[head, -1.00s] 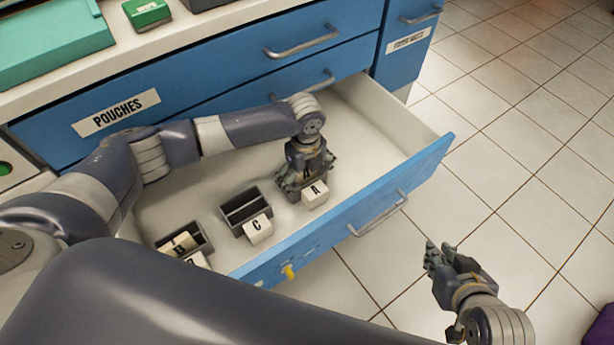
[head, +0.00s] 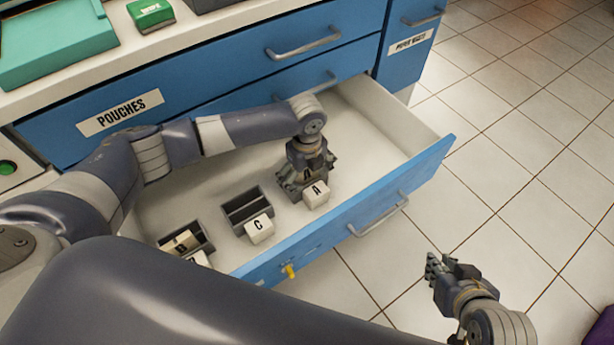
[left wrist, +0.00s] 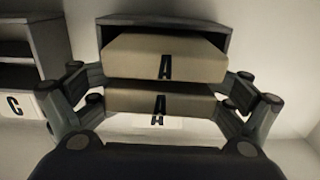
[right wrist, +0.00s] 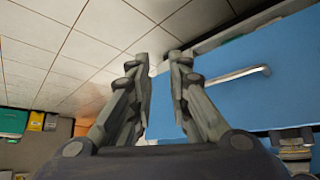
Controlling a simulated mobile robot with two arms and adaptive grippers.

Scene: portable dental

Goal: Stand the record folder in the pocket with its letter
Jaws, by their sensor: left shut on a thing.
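My left gripper (head: 305,182) is low in the open drawer, at the pocket labelled A (head: 316,195). In the left wrist view its fingers (left wrist: 160,98) are shut on the sides of a tan record folder marked A (left wrist: 130,99). Another tan folder marked A (left wrist: 125,58) is just beyond it, inside the grey pocket A (left wrist: 160,22). Whether the held folder is also inside the pocket I cannot tell. In the head view the gripper hides most of pocket A. My right gripper (head: 440,268) is open and empty over the floor; it also shows in the right wrist view (right wrist: 160,65).
Pocket C (head: 245,204) looks empty, left of pocket A. Pocket B (head: 205,240) holds a tan folder marked B (head: 181,243). The drawer's blue front (head: 420,180) and white side wall (head: 395,115) bound the space.

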